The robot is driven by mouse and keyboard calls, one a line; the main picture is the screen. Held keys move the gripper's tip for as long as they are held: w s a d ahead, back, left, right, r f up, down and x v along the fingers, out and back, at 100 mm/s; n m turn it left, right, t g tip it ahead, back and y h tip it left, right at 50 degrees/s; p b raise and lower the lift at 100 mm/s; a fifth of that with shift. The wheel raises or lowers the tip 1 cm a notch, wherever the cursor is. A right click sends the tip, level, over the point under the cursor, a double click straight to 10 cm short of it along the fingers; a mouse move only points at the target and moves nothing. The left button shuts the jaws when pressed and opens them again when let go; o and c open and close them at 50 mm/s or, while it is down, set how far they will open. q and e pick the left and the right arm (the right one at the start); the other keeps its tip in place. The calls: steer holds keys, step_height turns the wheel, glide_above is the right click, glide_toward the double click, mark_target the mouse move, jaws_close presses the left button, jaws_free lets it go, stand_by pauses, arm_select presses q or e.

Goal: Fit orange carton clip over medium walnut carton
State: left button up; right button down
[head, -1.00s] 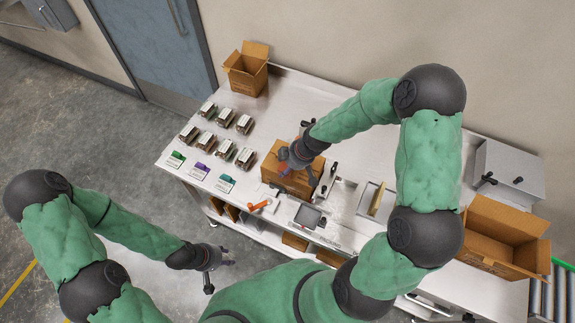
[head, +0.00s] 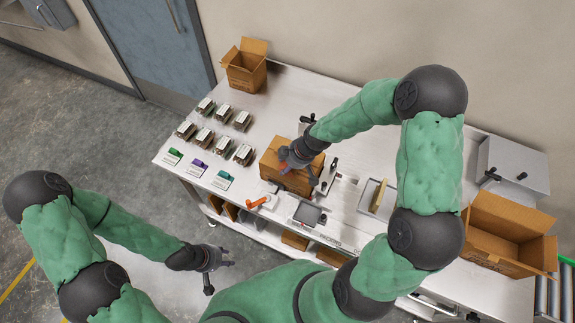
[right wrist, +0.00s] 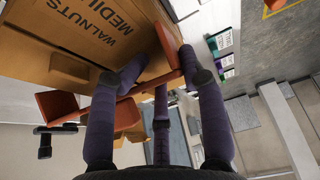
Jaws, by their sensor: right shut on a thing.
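The medium walnut carton (head: 272,171) stands on the steel bench, and its printed face (right wrist: 75,40) fills the upper left of the right wrist view. My right gripper (head: 284,156) is at the carton's top in the head view. In the right wrist view it (right wrist: 155,85) is shut on the orange carton clip (right wrist: 152,84), with an orange plate against the carton's printed side and another orange flap at lower left. Whether the clip is fully seated is hard to tell. My left gripper (head: 222,262) hangs off the bench's front, apparently empty; its jaw gap is too small to read.
Several small packed trays (head: 204,136) stand on the left of the bench, with label cards (head: 198,167) in front. An open carton (head: 244,66) stands at the back left, another (head: 505,235) at the right. An orange-handled tool (head: 260,202) lies near the front edge.

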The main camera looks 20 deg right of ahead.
steer(key=shift+s+a+f, duration=0.15)
steer(key=shift+a+f, duration=0.1)
steer(key=shift+f, duration=0.45)
steer(key=shift+s+f+b, duration=0.15)
steer(key=shift+f+b, duration=0.1)
steer(key=shift+b, duration=0.4)
steer(key=shift+s+a+f, duration=0.1)
steer(key=c, duration=1)
jaws_free()
steer(key=shift+f, duration=0.1)
steer(key=shift+o, duration=0.8)
steer(key=shift+w+f, duration=0.1)
steer(key=shift+w, duration=0.35)
steer(key=shift+d, duration=0.2)
steer(key=shift+s, duration=0.1)
